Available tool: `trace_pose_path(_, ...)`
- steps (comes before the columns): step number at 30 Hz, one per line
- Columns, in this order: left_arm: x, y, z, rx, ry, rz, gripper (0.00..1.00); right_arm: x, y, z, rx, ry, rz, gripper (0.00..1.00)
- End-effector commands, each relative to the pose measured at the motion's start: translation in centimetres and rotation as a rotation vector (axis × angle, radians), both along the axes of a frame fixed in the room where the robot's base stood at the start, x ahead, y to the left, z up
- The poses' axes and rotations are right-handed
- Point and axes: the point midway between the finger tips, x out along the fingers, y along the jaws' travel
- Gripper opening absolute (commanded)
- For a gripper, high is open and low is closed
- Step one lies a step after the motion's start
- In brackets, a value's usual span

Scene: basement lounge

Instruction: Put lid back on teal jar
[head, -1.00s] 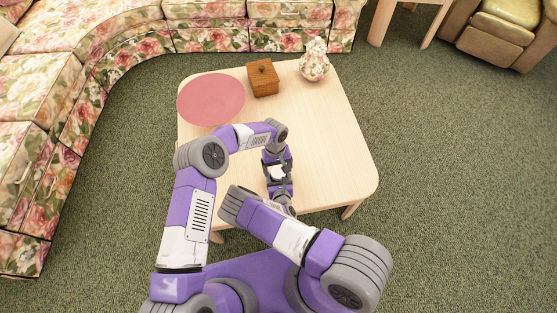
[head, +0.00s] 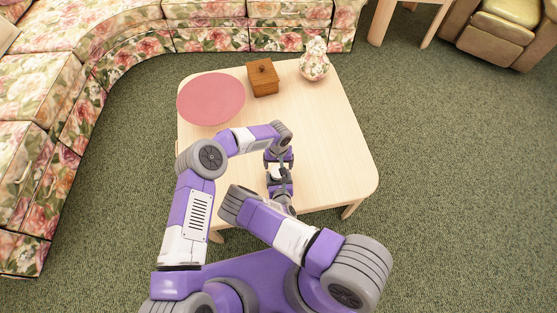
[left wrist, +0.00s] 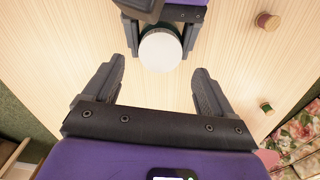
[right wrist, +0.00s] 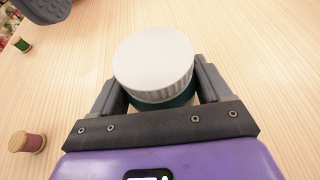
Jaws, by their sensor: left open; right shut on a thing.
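The teal jar (right wrist: 166,100) is held upright between the fingers of my right gripper (right wrist: 158,88), just above or on the table. The white ribbed lid (right wrist: 153,60) sits on top of the jar; I cannot tell whether it is fully seated. In the head view the lid (head: 276,174) is partly hidden by my grippers.
A pink spool (right wrist: 27,142) and a green spool (right wrist: 22,44) stand on the table near the jar. A pink round mat (head: 211,99), a wooden box (head: 263,78) and a floral jar (head: 314,62) are at the back. The table's right side is clear.

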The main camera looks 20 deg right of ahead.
Motion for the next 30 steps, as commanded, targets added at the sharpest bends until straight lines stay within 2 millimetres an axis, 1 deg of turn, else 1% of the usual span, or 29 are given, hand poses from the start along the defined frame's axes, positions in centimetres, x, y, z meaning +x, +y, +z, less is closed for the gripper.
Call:
trace_pose_path(1, -0.1, 0.0, -1.0, -0.001, 0.004, 0.002, 0.85, 0.0, 0.0, 0.0, 0.0, -0.001, 0.0, 0.0)
trace_pose_path(3, -0.1, 0.0, -2.1, -0.001, 0.003, 0.003, 0.85, 0.0, 0.0, 0.0, 0.0, -0.001, 0.0, 0.0)
trace_pose_path(6, -0.1, 0.0, -3.5, -0.001, 0.002, 0.002, 0.85, 0.0, 0.0, 0.0, 0.0, -0.001, 0.0, 0.0)
trace_pose_path(9, 0.0, 0.0, -4.4, -0.001, 0.002, 0.003, 0.85, 0.0, 0.0, 0.0, 0.0, -0.001, 0.0, 0.0)
trace_pose_path(14, 0.0, 0.0, -5.0, -0.001, 0.0, 0.002, 0.85, 0.0, 0.0, 0.0, 0.0, -0.001, 0.0, 0.0)
trace_pose_path(21, 0.0, 0.0, -5.1, -0.001, 0.0, 0.002, 0.85, 0.0, 0.0, 0.0, 0.0, -0.001, 0.0, 0.0)
trace_pose_path(23, 0.0, 0.0, -5.0, -0.001, 0.0, 0.002, 0.77, 0.0, 0.0, 0.0, 0.0, -0.001, 0.0, 0.0)
trace_pose_path(30, 0.0, 0.0, -5.0, -0.001, 0.0, 0.001, 0.41, 0.0, 0.0, 0.0, 0.0, -0.001, 0.0, 0.0)
